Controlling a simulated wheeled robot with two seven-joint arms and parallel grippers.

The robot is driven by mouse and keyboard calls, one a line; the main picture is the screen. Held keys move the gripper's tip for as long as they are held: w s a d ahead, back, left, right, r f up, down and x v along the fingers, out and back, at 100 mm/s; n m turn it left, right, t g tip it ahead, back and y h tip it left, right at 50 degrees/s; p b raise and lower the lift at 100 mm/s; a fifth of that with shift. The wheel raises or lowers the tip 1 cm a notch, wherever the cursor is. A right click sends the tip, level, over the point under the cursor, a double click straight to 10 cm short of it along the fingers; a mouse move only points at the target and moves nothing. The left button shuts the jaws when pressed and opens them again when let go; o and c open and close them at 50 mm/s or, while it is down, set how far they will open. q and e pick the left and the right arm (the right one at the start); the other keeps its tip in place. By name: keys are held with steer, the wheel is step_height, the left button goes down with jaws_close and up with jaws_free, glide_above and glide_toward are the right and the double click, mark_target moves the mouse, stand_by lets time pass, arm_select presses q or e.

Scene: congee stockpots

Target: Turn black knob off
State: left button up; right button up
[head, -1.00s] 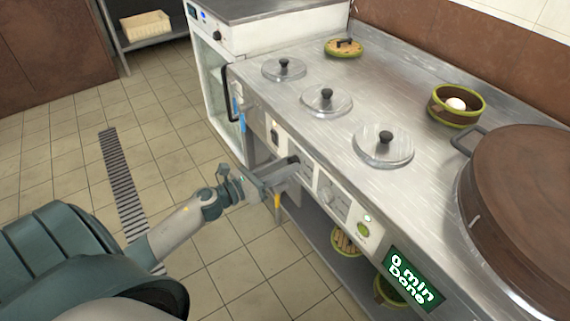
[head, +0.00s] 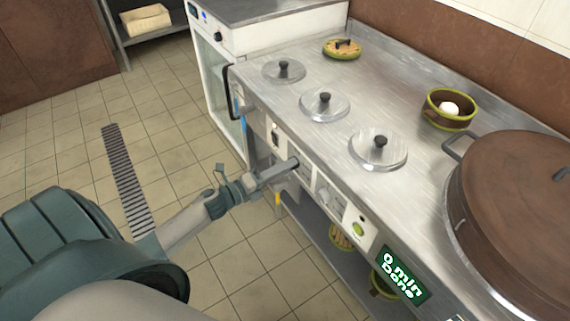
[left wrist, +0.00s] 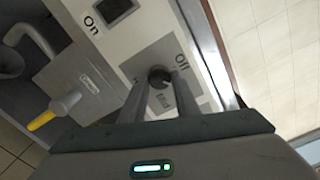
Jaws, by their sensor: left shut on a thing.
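The black knob (left wrist: 158,76) sits on the stove's front panel (left wrist: 135,58), beside an "Off" label in the left wrist view. My left gripper (left wrist: 158,84) has its two fingers on either side of the knob and is shut on it. In the head view my left gripper (head: 283,167) reaches the panel from the left, and the knob's dark end (head: 293,162) shows at its fingertips. The knob's exact pointer angle is hard to tell. My right gripper is in neither view.
Several metal lids (head: 378,147) lie on the steel counter (head: 415,125). A large brown-lidded pot (head: 520,190) stands at right. A yellow-tipped lever (left wrist: 42,121) is near the gripper.

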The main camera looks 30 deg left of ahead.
arm_select(q)
steer(key=shift+r+n+p, duration=0.1)
steer(key=shift+n+p, duration=2.55)
steer(key=shift+n, duration=2.65)
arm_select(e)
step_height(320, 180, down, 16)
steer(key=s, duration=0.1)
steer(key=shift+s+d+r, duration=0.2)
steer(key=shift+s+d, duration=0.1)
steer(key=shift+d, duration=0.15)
arm_select(q)
steer(key=o, duration=1)
steer(key=shift+o, duration=0.2)
